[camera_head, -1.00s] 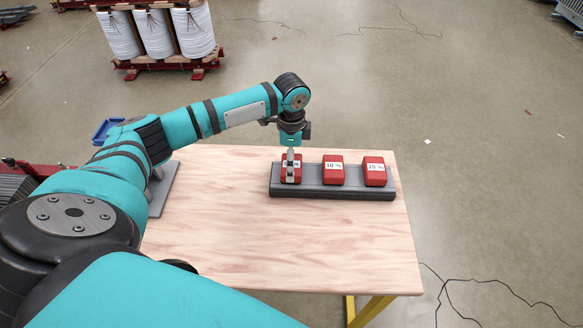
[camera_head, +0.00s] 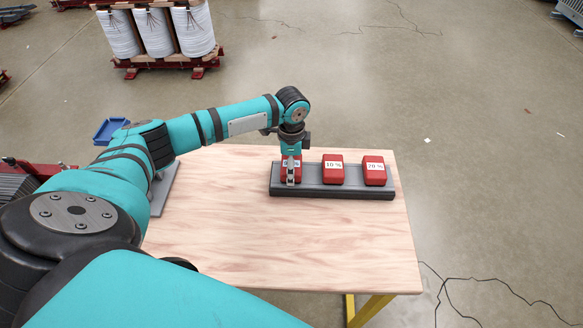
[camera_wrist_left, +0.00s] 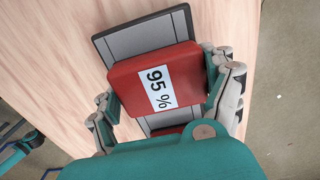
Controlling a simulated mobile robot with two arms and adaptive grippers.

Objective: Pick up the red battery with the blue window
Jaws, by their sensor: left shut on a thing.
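Three red batteries sit in a row on a dark grey tray (camera_head: 330,192). The left one (camera_head: 284,170) is mostly hidden behind my left gripper (camera_head: 291,176) in the head view. In the left wrist view this battery (camera_wrist_left: 128,77) shows a white label reading 95 %. My left gripper (camera_wrist_left: 168,100) has its fingers on both sides of it and is shut on it. The middle battery (camera_head: 333,174) has a label that looks like 10 %. The right battery (camera_head: 374,179) has a label that looks like 70 %. I see no blue window on any battery. My right gripper is not in view.
The wooden table (camera_head: 270,245) is clear in front of the tray. A grey plate (camera_head: 162,190) lies at the table's left edge. A blue bin (camera_head: 110,130) is on the floor beyond. Large white coils (camera_head: 158,35) stand at the back.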

